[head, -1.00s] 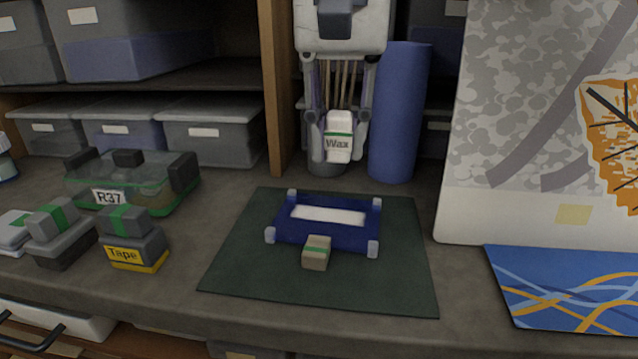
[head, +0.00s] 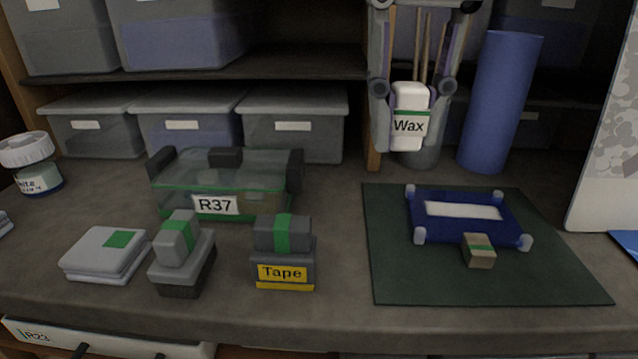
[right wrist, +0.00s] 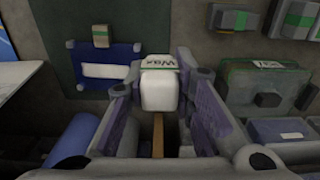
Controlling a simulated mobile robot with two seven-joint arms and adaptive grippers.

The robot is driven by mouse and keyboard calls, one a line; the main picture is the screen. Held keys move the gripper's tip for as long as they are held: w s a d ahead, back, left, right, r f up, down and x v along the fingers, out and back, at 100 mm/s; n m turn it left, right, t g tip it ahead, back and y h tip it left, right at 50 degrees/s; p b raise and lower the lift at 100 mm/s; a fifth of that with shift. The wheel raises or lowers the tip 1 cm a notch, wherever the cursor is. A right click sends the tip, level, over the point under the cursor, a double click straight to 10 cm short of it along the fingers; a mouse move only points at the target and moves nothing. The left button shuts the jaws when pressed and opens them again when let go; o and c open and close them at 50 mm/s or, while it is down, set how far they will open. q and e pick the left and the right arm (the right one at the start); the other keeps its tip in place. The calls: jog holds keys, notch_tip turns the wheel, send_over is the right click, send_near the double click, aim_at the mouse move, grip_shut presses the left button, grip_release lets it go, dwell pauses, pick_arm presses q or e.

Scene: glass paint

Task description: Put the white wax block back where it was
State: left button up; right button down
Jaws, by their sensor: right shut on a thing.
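The white wax block (head: 408,116), with a green stripe and the label "Wax", is held upright in my right gripper (head: 412,110). The gripper's two fingers are shut on the block's sides, above the back of the bench. In the right wrist view the wax block (right wrist: 158,88) sits between the fingertips (right wrist: 160,80). A grey cup with wooden sticks (head: 424,152) stands behind the block and is partly hidden. My left gripper is not in view.
A dark green mat (head: 400,275) bears a blue frame (head: 425,237) and a small tan block (head: 479,254). A blue roll (head: 495,110) stands right of the gripper. A clear R37 box (head: 250,190), a Tape block (head: 283,272), a grey stamp-like block (head: 180,260) and a white jar (head: 35,170) stand left.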

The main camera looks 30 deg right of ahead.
jog(key=w+d+f, duration=0.2)
jog(key=w+f, duration=0.2)
jog(key=w, duration=0.4)
send_over(340, 191)
jog(key=f, duration=0.5)
jog(key=shift+s+f, duration=0.1)
jog(key=shift+s, duration=0.1)
jog(key=f, duration=0.3)
jog(key=shift+w, duration=0.2)
jog(key=shift+f, duration=0.25)
jog(key=shift+f, duration=0.2)
jog(key=c, duration=1.4)
grip_release()
jog(key=shift+o, duration=0.2)
jog(key=shift+r, duration=0.1)
